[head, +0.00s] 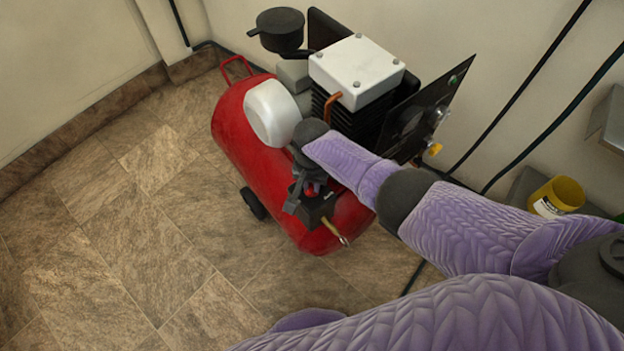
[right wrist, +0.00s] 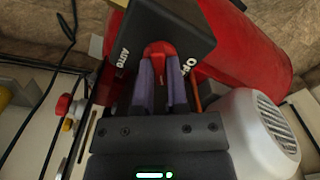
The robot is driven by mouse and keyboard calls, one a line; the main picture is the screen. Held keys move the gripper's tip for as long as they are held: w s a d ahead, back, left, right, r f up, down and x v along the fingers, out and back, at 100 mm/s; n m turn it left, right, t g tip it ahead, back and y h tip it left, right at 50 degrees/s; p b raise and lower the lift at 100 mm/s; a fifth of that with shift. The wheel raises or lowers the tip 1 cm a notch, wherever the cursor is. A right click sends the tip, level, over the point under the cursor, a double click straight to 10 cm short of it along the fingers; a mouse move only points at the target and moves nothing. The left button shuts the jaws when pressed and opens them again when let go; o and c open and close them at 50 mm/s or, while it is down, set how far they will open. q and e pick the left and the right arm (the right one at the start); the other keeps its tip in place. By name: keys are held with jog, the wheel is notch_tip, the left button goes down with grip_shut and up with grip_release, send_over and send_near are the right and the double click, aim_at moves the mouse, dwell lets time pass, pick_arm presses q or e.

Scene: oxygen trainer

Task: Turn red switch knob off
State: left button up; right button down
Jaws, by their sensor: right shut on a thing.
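The red switch knob (right wrist: 158,50) sits on a black switch box (right wrist: 185,25) marked AUTO and OFF. In the right wrist view its red top shows between my two finger pads, with AUTO on the left and OFF on the right. My right gripper (right wrist: 162,85) is shut on the knob. In the head view my right gripper (head: 300,190) reaches down to the black box (head: 316,209) on the red compressor tank (head: 240,130). Only a bit of red shows there beside the fingers. My left gripper is not in view.
The compressor has a white motor cover (head: 272,112), a white pump head (head: 357,70) and a black panel (head: 428,110) close beside my right arm. A yellow container (head: 556,197) stands at the right. Tiled floor (head: 120,240) at the left is clear.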

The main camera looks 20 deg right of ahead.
jog(key=n, duration=0.4)
jog(key=shift+n, duration=0.3)
jog(key=n, duration=0.4)
jog(key=shift+n, duration=0.3)
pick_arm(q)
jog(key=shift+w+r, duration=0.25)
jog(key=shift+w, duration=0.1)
pick_arm(e)
jog(key=shift+n, duration=0.5)
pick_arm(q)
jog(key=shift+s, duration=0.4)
pick_arm(e)
jog(key=shift+n, duration=0.3)
jog(key=c, duration=0.6)
grip_release()
jog(key=shift+c, duration=0.2)
pick_arm(q)
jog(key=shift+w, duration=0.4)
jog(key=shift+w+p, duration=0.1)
jog(key=shift+p, duration=0.2)
